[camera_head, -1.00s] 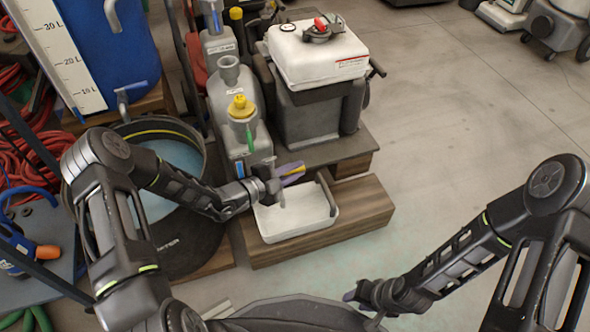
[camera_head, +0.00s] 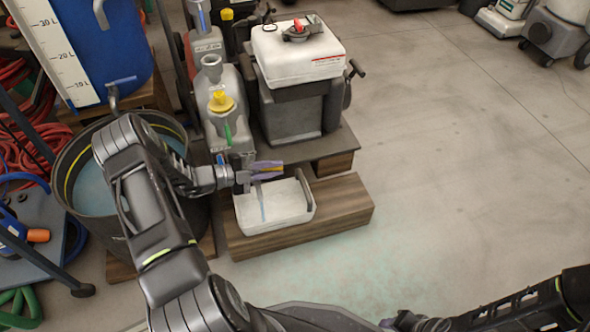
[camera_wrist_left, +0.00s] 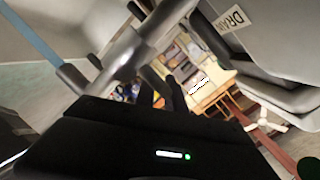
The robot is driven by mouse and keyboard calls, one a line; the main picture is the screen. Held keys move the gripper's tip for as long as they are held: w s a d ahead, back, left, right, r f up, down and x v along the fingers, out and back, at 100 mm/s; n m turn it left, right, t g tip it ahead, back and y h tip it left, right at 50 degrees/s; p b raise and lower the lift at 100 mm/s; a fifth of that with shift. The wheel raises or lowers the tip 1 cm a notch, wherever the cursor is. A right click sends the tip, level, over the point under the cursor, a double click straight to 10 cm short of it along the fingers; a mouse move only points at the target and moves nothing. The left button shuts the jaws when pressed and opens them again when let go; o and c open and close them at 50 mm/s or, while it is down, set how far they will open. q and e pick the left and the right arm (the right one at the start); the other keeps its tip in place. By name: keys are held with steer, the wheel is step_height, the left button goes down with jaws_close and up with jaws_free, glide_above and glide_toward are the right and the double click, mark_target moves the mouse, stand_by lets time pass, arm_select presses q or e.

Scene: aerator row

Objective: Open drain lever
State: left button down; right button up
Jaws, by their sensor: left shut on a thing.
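My left gripper (camera_head: 268,169) reaches in from the left to the front of the grey tank, above the white tray (camera_head: 305,212). Its purple fingertips are shut on the drain lever, of which only a little yellow shows between them. The grey drain valve (camera_wrist_left: 125,55) shows large in the left wrist view, below the tank (camera_wrist_left: 260,50) with its "DRAIN" label (camera_wrist_left: 232,20). A thin blue stream of water (camera_head: 263,205) falls into the tray; it also shows in the left wrist view (camera_wrist_left: 35,38). My right gripper (camera_head: 392,321) is low in the head view, with its jaws unclear.
The tray stands on a wooden block (camera_head: 345,208). A round dark tub (camera_head: 72,160) of water is at the left. Grey jugs (camera_head: 228,135) and a white-topped container (camera_head: 300,55) stand behind.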

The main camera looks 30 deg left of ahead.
arm_select(q)
steer(key=c, duration=1.4)
jaws_free()
step_height(320, 180, up, 10)
steer(key=p, duration=0.4)
steer(key=shift+f, duration=0.25)
steer(key=shift+r, duration=0.25)
steer(key=shift+c, duration=0.4)
